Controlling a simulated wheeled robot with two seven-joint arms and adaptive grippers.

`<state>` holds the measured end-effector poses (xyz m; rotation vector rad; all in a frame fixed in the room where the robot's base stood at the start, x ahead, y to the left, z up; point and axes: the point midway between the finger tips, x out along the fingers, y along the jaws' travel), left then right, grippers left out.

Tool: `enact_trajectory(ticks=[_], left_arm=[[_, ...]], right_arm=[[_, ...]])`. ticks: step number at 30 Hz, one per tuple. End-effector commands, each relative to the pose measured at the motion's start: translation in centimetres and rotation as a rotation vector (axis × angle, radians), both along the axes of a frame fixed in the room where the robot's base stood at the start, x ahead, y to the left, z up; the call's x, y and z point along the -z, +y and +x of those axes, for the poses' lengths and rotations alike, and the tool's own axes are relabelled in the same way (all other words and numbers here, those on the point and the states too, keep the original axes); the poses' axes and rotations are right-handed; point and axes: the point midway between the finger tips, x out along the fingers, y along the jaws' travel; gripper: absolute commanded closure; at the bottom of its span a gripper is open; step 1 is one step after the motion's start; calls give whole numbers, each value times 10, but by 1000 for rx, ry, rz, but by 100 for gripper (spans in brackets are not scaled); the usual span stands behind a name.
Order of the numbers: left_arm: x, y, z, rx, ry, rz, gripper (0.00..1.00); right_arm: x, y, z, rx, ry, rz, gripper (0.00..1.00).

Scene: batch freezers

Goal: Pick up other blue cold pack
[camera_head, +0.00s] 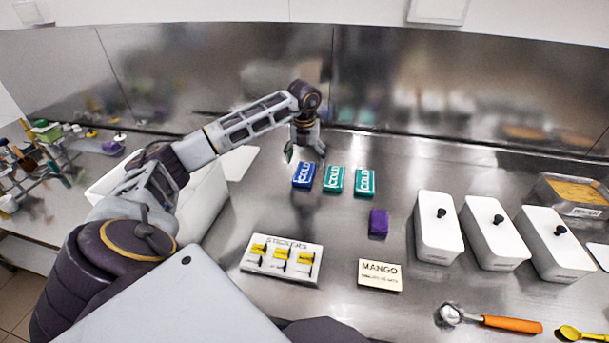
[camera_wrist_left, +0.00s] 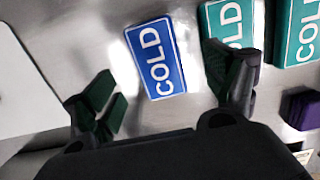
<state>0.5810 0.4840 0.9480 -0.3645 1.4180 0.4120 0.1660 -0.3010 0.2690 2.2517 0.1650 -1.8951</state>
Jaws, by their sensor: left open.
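A blue cold pack (camera_head: 304,174) lies flat on the steel counter, leftmost in a row with two teal cold packs (camera_head: 334,178) (camera_head: 365,182). My left gripper (camera_head: 304,154) is above and just behind the blue pack in the head view. In the left wrist view the open fingers (camera_wrist_left: 165,100) straddle the blue pack (camera_wrist_left: 155,60) sideways, with the pack lying ahead of them. The right finger overlaps the view of the nearest teal pack (camera_wrist_left: 228,22). The gripper holds nothing. My right gripper is not in view.
A white open bin (camera_head: 207,205) stands left, under my left arm. A purple block (camera_head: 378,223), a sticker tray (camera_head: 282,260) and a MANGO sign (camera_head: 380,274) lie nearer. White lidded tubs (camera_head: 438,230) stand right. An orange-handled scoop (camera_head: 510,324) lies in front of them.

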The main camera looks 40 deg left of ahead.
Motion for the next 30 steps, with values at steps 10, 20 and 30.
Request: enact_trajectory(ticks=[10,20,30], left_arm=[[5,0,1,0,-1,0,14],[15,1,-1,0,1,0,14],[48,4,-3,0,0,0,14]], right_arm=[[0,0,-3,0,4,0,60],[0,0,-3,1,5,-1,60],[1,-1,-6,2,8,-1,60]])
